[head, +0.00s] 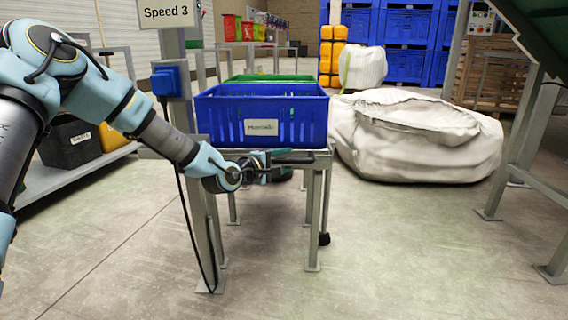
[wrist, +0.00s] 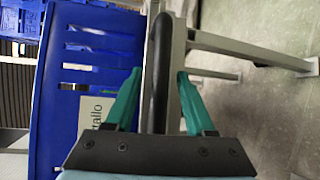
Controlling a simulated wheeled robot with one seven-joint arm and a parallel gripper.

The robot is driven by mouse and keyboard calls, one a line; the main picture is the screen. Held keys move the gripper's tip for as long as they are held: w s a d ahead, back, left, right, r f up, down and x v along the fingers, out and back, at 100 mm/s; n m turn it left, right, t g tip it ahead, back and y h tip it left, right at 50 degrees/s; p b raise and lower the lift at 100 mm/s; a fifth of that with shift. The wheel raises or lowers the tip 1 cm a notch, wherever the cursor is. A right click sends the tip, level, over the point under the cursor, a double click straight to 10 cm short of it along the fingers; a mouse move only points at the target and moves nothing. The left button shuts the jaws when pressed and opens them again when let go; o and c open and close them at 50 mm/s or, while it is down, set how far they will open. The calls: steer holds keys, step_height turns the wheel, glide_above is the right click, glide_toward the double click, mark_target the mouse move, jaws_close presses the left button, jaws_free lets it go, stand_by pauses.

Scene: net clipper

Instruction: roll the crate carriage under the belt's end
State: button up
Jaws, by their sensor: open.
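The blue crate (head: 262,118) with a white label sits on a grey metal frame with legs, which looks like the crate carriage (head: 318,190). A dark caster shows low at its right. My gripper (head: 280,164) is at the front edge of the frame, just below the crate. In the wrist view, its teal fingers (wrist: 158,100) stand open on either side of a dark handle bar (wrist: 158,65). I cannot tell whether they touch it. The crate (wrist: 85,65) is left of the bar there. A sloped green structure (head: 548,30) at upper right may be the belt; its end is unclear.
A grey post with a "Speed 3" sign (head: 170,13) and a hanging cable stands left of the crate. A large white sack (head: 425,150) lies behind right. Metal legs (head: 500,150) stand at the right. The floor (head: 410,250) in front is clear.

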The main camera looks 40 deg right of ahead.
steer(key=shift+c, duration=0.2)
jaws_close()
stand_by(1.1)
